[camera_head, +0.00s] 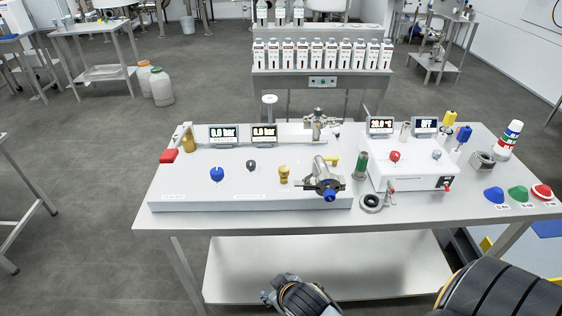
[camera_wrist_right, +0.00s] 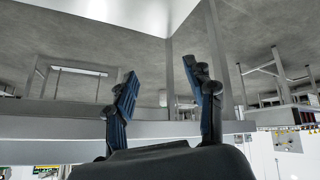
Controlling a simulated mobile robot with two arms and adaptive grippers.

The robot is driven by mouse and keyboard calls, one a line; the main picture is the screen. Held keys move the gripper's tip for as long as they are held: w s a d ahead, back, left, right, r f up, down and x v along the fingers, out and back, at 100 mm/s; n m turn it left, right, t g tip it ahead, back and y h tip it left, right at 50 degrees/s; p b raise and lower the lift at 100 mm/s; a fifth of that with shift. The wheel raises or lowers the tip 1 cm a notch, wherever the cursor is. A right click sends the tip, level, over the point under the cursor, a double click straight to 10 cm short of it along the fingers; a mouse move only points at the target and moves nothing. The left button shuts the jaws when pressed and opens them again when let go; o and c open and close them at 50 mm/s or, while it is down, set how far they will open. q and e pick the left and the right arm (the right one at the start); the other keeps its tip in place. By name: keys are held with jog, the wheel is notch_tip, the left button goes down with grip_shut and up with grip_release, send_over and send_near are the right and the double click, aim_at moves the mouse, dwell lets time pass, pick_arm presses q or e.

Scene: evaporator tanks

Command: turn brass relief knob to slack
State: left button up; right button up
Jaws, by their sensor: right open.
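The brass relief knob (camera_head: 284,174) is a small yellow-brass knob standing on the front right part of the white panel (camera_head: 180,195) in the head view. A label lies in front of it; which way the knob is turned is too small to tell. My right gripper (camera_wrist_right: 161,68) is open and empty in the right wrist view, its two blue-padded fingers spread apart. In the head view a dark part of my right arm shows at the bottom, in front of the table and well away from the knob. My left gripper is not in view.
A blue knob (camera_head: 217,174) and a dark knob (camera_head: 251,165) stand left of the brass knob. A metal valve fitting with a blue end (camera_head: 329,195) stands close on its right. Displays (camera_head: 223,135) are behind. The panel's front left is clear.

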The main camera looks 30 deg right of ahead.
jog(key=w+a+r+n+t+y, duration=0.25)
jog(key=w+r+t, duration=0.35)
jog(key=w+r, duration=0.5)
jog(key=w+a+r+n+t+y, duration=0.1)
jog(key=w+a+r+t, duration=0.4)
jog(key=r, duration=1.1)
jog(key=w+a+r+n+g+y, duration=0.5)
jog(key=a+r+n+y, duration=0.45)
jog(key=n+y, duration=0.55)
jog(key=g+h, duration=1.3)
jog(key=h, duration=0.5)
send_over(284, 168)
notch_tip(284, 168, down, 4)
jog(key=shift+y, duration=0.25)
notch_tip(284, 168, down, 13)
jog(key=p, duration=0.4)
jog(key=shift+a, duration=0.15)
jog(key=shift+f+p, duration=0.3)
jog(key=shift+f, duration=0.25)
